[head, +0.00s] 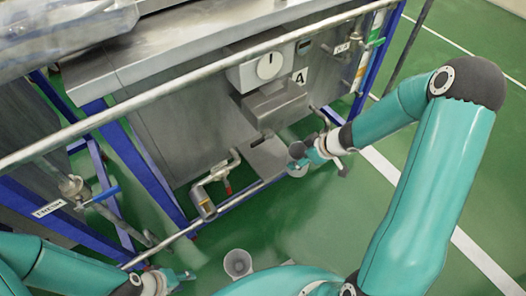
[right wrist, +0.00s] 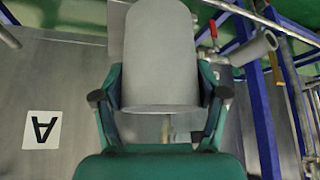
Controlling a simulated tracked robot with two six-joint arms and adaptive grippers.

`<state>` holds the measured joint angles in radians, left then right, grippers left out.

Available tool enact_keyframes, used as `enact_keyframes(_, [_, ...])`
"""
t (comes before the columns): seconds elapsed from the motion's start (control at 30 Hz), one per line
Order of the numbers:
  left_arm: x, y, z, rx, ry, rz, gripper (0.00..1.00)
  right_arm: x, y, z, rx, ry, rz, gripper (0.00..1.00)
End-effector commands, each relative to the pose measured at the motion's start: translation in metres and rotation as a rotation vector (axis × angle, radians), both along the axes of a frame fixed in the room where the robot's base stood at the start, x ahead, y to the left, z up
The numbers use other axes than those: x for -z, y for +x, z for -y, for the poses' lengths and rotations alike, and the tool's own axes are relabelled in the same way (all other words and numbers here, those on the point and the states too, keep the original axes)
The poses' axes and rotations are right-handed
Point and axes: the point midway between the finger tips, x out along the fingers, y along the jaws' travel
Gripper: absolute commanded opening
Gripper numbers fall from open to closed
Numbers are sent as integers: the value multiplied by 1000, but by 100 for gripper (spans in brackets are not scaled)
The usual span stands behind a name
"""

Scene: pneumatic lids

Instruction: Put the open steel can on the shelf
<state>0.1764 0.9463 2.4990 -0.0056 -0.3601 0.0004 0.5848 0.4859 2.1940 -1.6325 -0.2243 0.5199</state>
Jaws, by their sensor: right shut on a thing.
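My right gripper (head: 306,158) is shut on a grey steel can (head: 297,151), in front of the steel machine. In the right wrist view the can (right wrist: 160,50) stands out between the two fingers (right wrist: 160,97), one on each side. Its inside is hidden there. A small steel ledge, which looks like the shelf (head: 268,158), juts from the machine just left of the can. I cannot tell whether they touch. A second grey can (head: 237,263) with an open top stands low near my body. My left gripper (head: 184,276) is at the lower left, with nothing visible in it; its fingers are too small to read.
A long metal rail (head: 180,90) crosses in front of the machine. Green floor (head: 340,215) is free on the right.

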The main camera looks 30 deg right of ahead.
Motion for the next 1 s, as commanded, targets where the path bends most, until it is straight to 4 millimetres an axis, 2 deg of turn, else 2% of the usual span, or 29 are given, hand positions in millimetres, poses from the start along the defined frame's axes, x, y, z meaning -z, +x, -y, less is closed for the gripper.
enact_keyframes(0.03, [9,0,0,0,0,-1,40,10,13,-11,-15,1,2,20])
enact_keyframes(0.1, [14,0,0,0,0,-1,40,19,30,-22,-25,1,3,20])
enact_keyframes(0.3, [21,0,0,0,0,-1,40,35,66,-46,-36,0,3,20])
enact_keyframes(0.57, [23,0,0,0,0,0,40,44,84,-57,-37,-1,3,20])
enact_keyframes(0.8, [31,0,0,0,0,0,40,65,109,-73,-39,0,3,20])
enact_keyframes(1.0, [32,0,0,0,0,0,40,69,115,-75,-37,-1,3,20])
